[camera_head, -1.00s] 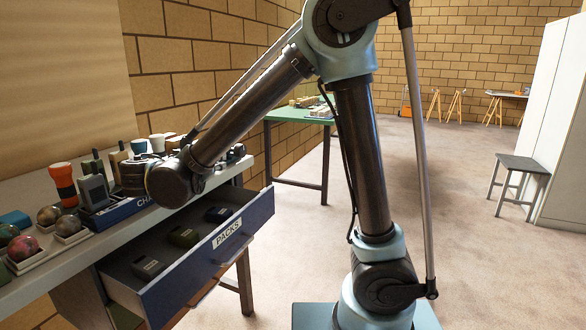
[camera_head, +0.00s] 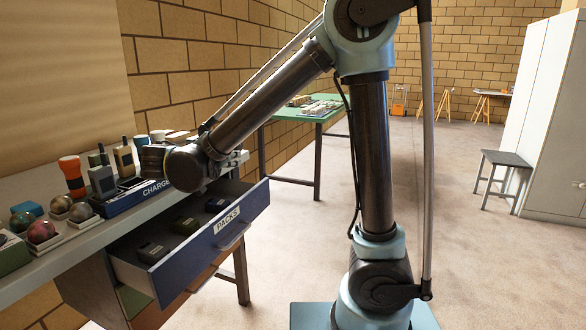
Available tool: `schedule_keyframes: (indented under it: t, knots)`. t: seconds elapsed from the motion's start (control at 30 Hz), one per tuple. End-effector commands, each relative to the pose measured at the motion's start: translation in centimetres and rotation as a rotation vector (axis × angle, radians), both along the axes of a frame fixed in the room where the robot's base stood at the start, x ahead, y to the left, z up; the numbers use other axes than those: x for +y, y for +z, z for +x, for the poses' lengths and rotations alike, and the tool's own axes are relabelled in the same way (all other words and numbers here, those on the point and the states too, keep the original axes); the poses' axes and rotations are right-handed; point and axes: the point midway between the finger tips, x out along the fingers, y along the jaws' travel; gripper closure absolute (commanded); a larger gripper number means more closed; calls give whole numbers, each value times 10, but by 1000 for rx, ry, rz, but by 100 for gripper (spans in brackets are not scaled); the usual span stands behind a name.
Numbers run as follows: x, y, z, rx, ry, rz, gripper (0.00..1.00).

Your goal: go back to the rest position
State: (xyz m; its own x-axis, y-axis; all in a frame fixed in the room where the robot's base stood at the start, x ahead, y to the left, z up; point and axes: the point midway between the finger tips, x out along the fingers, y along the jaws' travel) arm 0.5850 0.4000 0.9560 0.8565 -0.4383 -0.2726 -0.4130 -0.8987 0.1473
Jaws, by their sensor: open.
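My arm reaches from the right of the head view toward the bench at the left. Its wrist, a dark rounded joint, hangs above the back end of the open drawer (camera_head: 178,279), beside the blue charger tray (camera_head: 128,203). A dark part of the arm's end shows just left of the wrist. My gripper's fingers cannot be made out; the wrist and the bench items leave them hidden. Nothing held can be seen.
The drawer, labelled PACKS, stands out from the bench (camera_head: 62,257) with three dark packs inside. Radios (camera_head: 125,158), an orange torch (camera_head: 73,177) and several balls crowd the bench. A green table (camera_head: 310,112) stands behind, a grey stool (camera_head: 504,160) at right. The floor between is open.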

Motion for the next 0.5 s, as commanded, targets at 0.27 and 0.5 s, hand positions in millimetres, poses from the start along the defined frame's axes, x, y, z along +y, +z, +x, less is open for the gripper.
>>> schedule_keyframes:
  t: [0.27, 0.5]
  knots:
    - [-82, -9, 31, 193, -54, -69, 54]
    - [-176, -28, 42, 434, -81, -111, 54]
